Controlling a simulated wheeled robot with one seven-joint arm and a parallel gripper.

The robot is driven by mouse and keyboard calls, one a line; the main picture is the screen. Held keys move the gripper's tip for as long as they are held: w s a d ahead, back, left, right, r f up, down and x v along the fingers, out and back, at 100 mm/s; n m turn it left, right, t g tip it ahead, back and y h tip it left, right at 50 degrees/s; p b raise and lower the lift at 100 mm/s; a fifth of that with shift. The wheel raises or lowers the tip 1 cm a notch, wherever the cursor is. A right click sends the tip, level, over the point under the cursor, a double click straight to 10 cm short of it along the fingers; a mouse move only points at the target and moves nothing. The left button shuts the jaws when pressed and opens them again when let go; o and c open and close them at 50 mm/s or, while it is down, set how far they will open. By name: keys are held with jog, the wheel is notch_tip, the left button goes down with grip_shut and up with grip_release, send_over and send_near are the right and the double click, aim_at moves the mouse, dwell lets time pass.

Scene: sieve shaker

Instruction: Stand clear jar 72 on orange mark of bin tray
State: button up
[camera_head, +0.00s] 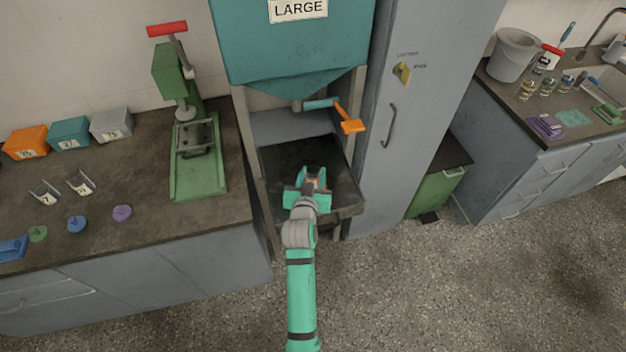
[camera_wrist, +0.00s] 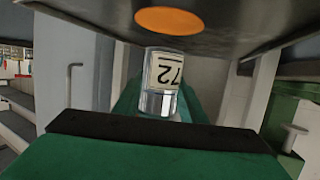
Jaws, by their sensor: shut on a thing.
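The clear jar (camera_wrist: 161,100) with the label 72 is between my gripper's green fingers. The label reads upside down in the wrist view, and that whole view appears inverted, so the jar looks upright. My gripper (camera_head: 314,172) is shut on the jar, over the dark bin tray (camera_head: 345,192) in the head view. The tray's dark surface (camera_wrist: 240,28) fills the top of the wrist view. The orange mark (camera_wrist: 170,20) shows there just beyond the jar's label end. I cannot tell whether the jar touches the tray. My gripper mostly hides the jar in the head view.
The teal hopper marked LARGE (camera_head: 295,45) is above the tray, with an orange-ended lever (camera_head: 350,124). A grey cabinet (camera_head: 420,100) stands close at the right. A green press (camera_head: 195,150) is on the left counter. Small jars (camera_head: 547,87) stand on the far right counter.

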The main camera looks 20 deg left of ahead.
aim_at(313, 180)
jog(key=shift+w+f, duration=0.1)
jog(key=shift+f, duration=1.5)
jog(key=shift+f, duration=0.1)
jog(key=o, duration=0.9)
jog(key=shift+w, duration=0.1)
jog(key=shift+o, duration=1)
jog(key=shift+a, duration=0.1)
